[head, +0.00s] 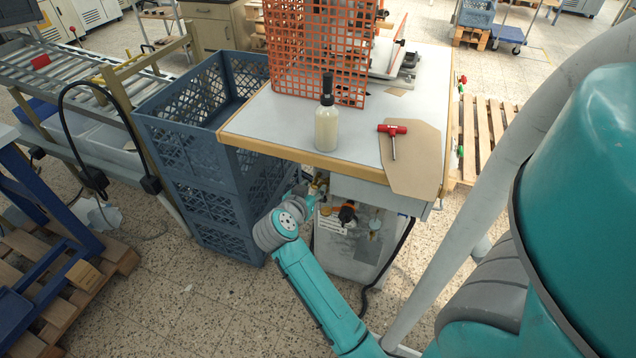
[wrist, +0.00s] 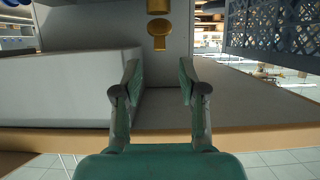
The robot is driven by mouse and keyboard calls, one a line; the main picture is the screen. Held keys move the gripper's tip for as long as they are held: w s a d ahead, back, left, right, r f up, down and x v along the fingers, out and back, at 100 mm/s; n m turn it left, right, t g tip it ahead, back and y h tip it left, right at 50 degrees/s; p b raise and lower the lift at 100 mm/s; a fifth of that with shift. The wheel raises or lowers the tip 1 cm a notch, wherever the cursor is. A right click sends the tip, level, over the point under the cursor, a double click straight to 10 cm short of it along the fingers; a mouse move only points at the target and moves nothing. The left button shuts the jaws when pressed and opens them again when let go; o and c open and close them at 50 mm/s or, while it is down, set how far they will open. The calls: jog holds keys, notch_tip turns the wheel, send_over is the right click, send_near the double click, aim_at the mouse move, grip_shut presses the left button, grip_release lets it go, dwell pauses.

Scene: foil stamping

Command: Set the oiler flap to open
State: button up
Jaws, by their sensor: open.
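My gripper (head: 312,191) is under the table's front edge, beside a small brass part (head: 322,181). In the wrist view my gripper (wrist: 158,68) is open, with nothing between its fingers.
A unit with a black-and-orange knob (head: 347,213) and a gauge (head: 375,225) is right of my gripper. Blue crates (head: 190,165) stand close on the left. The tabletop (head: 290,125) overhangs; a bottle (head: 326,125) and red-handled tool (head: 393,132) are on it.

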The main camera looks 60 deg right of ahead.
jog(key=shift+v, duration=2.05)
